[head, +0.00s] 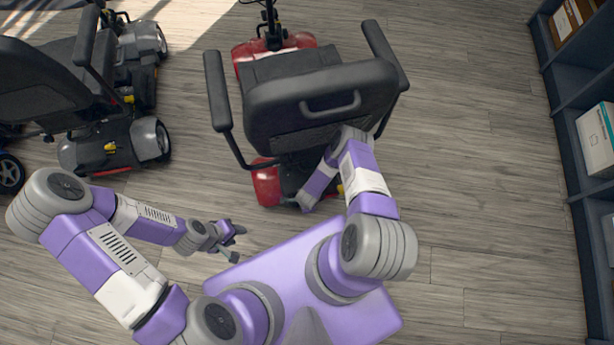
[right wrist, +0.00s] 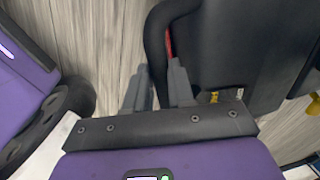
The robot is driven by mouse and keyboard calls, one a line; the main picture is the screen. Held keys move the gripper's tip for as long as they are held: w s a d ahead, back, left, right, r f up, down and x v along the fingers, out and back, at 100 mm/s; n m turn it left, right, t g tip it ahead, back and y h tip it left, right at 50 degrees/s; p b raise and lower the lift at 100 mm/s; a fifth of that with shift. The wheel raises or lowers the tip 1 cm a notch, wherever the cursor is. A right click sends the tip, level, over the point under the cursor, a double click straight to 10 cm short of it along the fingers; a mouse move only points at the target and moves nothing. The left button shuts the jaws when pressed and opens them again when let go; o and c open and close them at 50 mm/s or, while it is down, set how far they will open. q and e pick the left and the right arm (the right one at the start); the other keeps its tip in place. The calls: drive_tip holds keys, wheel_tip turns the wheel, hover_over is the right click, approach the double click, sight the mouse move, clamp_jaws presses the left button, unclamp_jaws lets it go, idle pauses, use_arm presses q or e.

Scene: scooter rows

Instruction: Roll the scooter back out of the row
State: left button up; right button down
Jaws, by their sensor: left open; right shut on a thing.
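The scooter (head: 270,190) is red, with a black seat (head: 325,105) whose back has a handle slot. Its back end faces me, just beyond my base. My right arm reaches down behind the seat. In the right wrist view my right gripper (right wrist: 160,88) is shut on a black curved bar (right wrist: 155,45) at the scooter's rear; the exact grip is partly hidden. In the head view the seat and my arm cover much of the scooter's rear. My left gripper (head: 236,243) is open and empty, over the floor left of my base, apart from the scooter.
Another dark scooter (head: 120,145) stands to the left with a clear strip of floor between. A grey shelf unit (head: 570,130) with boxes (head: 597,140) runs along the right edge. The wooden floor (head: 470,150) between the red scooter and the shelf is clear.

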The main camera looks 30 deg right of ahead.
drive_tip(key=shift+s, duration=0.1)
drive_tip(key=c, duration=1)
unclamp_jaws()
drive_tip(key=shift+o, duration=0.2)
drive_tip(key=p+v, duration=0.6)
drive_tip(key=v, duration=0.1)
drive_tip(key=shift+r, duration=0.35)
drive_tip(key=shift+c, duration=0.4)
